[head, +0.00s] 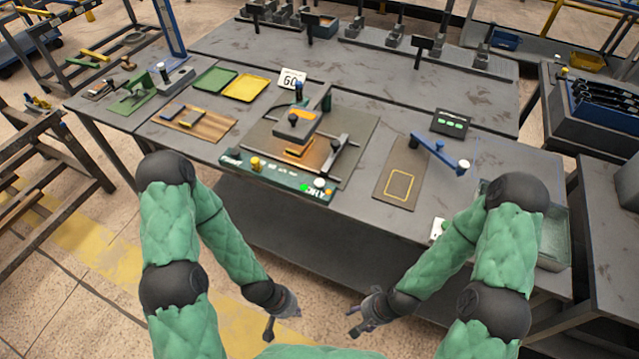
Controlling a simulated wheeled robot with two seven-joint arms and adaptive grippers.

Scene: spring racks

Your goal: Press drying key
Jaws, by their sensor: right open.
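A dark green control panel (275,174) runs along the front of a press-like station on the table. It carries a yellow knob (255,163), a bright green lit spot (305,187) and a pale round button (319,183) near its right end. Its lettering is too small to read, so I cannot tell which part is the drying key. My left gripper (283,325) is open and empty, low in front of the table. My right gripper (357,320) is also open and empty, to its right. Both are well apart from the panel.
The station's plate (360,150) has a grey arm and a dark-handled lever above an orange-lit area. A "60" card (291,78) stands behind. A blue lever (440,152) and dark mat (400,183) are to the right. Green (213,80) and yellow (246,88) trays lie left.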

